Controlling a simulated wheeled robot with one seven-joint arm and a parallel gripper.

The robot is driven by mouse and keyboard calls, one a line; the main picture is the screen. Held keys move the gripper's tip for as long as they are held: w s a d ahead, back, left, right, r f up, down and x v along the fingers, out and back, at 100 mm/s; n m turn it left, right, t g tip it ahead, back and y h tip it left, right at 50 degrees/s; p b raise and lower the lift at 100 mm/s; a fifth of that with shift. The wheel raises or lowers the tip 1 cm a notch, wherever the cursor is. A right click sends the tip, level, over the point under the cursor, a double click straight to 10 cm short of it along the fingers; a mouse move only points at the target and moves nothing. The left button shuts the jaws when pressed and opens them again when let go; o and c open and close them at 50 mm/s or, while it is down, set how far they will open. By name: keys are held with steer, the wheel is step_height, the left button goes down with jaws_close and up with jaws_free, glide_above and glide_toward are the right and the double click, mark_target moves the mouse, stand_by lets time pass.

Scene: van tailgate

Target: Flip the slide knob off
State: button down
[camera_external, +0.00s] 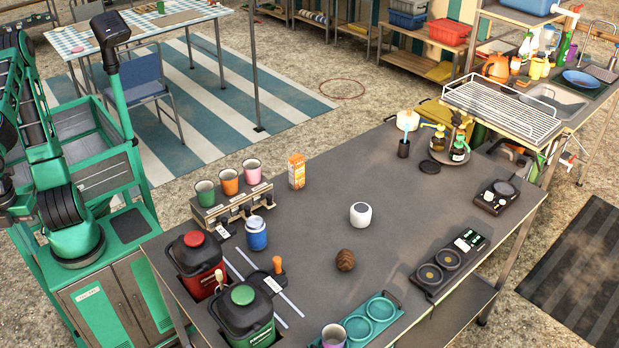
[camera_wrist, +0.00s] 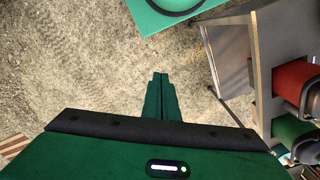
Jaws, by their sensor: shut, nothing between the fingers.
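My gripper (camera_wrist: 160,78) shows in the wrist view with its two green fingers together and nothing between them. It points down over bare dirt ground, off the table's side and clear of everything on it. In the external view my arm is folded at the left, and its fingers cannot be made out. An orange upright knob (camera_external: 277,264) stands on a black base between two pale strips on the grey table (camera_external: 320,225). I cannot tell whether this is the slide knob or which setting it is in. A black device with small controls (camera_external: 494,198) lies at the table's right end.
A red canister (camera_external: 195,262) and a green canister (camera_external: 243,312) stand at the table's near-left edge. The table's middle is mostly clear.

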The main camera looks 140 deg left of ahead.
steer(key=w+a+r+n, duration=0.2)
steer(key=w+r+n, duration=0.1)
steer(key=w+n, duration=0.3)
steer(key=w+a+r+n, duration=0.3)
steer(key=w, duration=0.5)
steer(key=w+a+n+h, duration=0.2)
steer(key=w+a+n, duration=0.95)
steer(key=a, duration=0.35)
steer(key=w+a+n+t, duration=0.3)
steer(key=a+n, duration=0.6)
steer(key=a, duration=1.1)
steer(key=s+a+f+n, duration=0.2)
steer(key=s+a+n, duration=0.15)
steer(key=a, duration=0.65)
steer(key=s+a+f+n, duration=0.15)
steer(key=a+n, duration=0.25)
steer(key=a, duration=0.5)
steer(key=shift+t, duration=0.4)
step_height(320, 180, down, 5)
steer(key=shift+d+r, duration=0.15)
steer(key=shift+r, duration=0.05)
steer(key=shift+f, duration=0.1)
